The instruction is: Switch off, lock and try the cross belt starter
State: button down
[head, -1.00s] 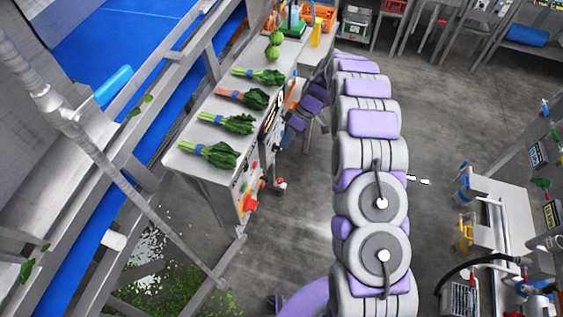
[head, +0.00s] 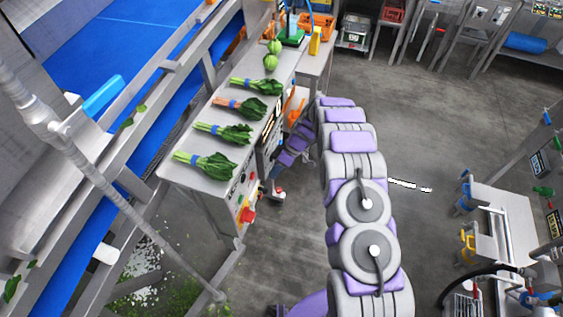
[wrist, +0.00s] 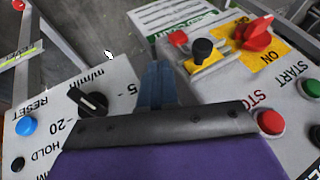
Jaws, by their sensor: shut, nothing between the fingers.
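The red rotary switch (wrist: 255,36) sits on a yellow plate marked ON at the upper right of the wrist view. In the head view the red switch (head: 247,215) is at the near end of the control panel (head: 243,192) on the bench side. My gripper (wrist: 158,80) is shut and empty, above the panel between the black speed dial (wrist: 88,100) and the red switch, apart from both. A black-topped part (wrist: 203,50) and a small red part (wrist: 178,38) are beside the yellow plate. The red STOP button (wrist: 270,122) and green START button (wrist: 311,88) are at right.
A blue RESET button (wrist: 26,126) is at the panel's left. Bunched greens (head: 205,163) lie on the bench (head: 180,172). The blue conveyor belt (head: 90,70) runs at left.

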aim_at(267, 190)
jog(key=shift+s+a+f, duration=0.1)
jog(key=shift+s+a, duration=0.3)
jog(key=shift+s, duration=0.45)
jog(key=shift+s+a, duration=0.4)
jog(key=shift+s, duration=0.4)
jog(key=shift+s+a+b, duration=0.2)
jog(key=shift+s+b, duration=0.2)
jog(key=shift+s, duration=0.3)
jog(key=shift+s+a+b, duration=0.25)
jog(key=shift+s+b, duration=0.2)
jog(key=shift+s, duration=0.2)
jog(key=shift+s+a+b, duration=0.2)
jog(key=shift+s+b, duration=0.2)
jog(key=shift+s, duration=0.3)
